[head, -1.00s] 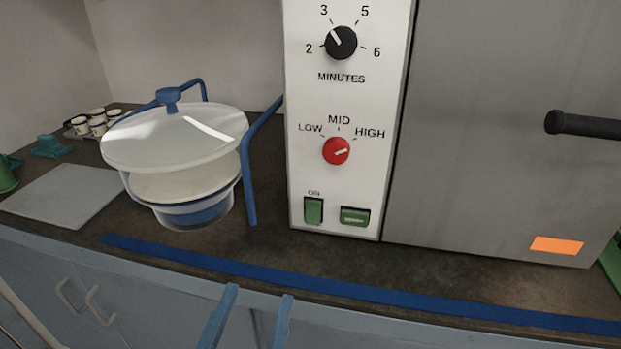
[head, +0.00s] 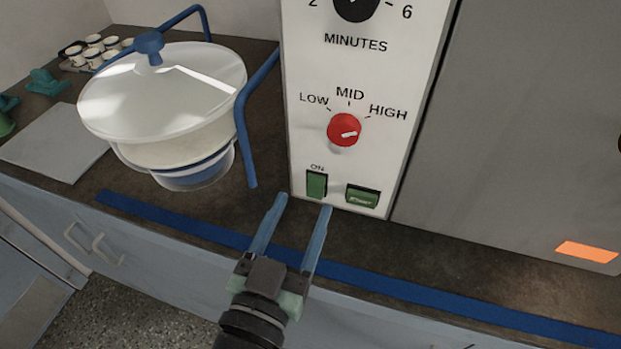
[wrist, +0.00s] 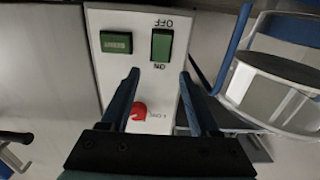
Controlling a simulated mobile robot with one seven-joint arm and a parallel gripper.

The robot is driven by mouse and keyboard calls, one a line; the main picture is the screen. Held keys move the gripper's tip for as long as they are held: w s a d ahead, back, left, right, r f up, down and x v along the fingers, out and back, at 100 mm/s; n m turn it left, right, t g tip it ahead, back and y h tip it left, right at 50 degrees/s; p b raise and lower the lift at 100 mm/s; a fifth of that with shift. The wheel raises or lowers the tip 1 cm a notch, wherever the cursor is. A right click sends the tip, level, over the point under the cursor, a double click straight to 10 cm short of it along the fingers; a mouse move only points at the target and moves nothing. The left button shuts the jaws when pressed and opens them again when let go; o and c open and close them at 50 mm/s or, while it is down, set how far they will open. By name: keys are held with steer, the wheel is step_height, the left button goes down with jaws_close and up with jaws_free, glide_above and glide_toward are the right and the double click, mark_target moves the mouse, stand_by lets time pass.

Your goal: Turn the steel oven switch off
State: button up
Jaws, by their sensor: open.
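The steel oven (head: 520,110) stands at the right with a white control panel (head: 305,150). The panel's green switch (head: 316,184), labelled ON above it in the head view, sits low beside a second green rectangular button (head: 362,195). In the wrist view the switch (wrist: 161,45) appears upside down between the words OFF and ON. My gripper (head: 304,201) is open and empty, its two blue fingers pointing at the lower panel, just short of it in the picture. Whether a fingertip touches the panel cannot be told. In the wrist view the fingers (wrist: 159,73) lie below the switch.
A red knob (head: 344,129) sits above the switch, with a black minutes dial (head: 357,5) higher up. A white-lidded sieve container (head: 165,105) with a blue frame stands left of the panel. A blue strip (head: 420,297) runs along the counter's front edge.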

mark_target(315, 178)
steer(key=x, duration=0.5)
steer(key=shift+p, duration=0.3)
steer(key=shift+s, duration=0.1)
jaws_close()
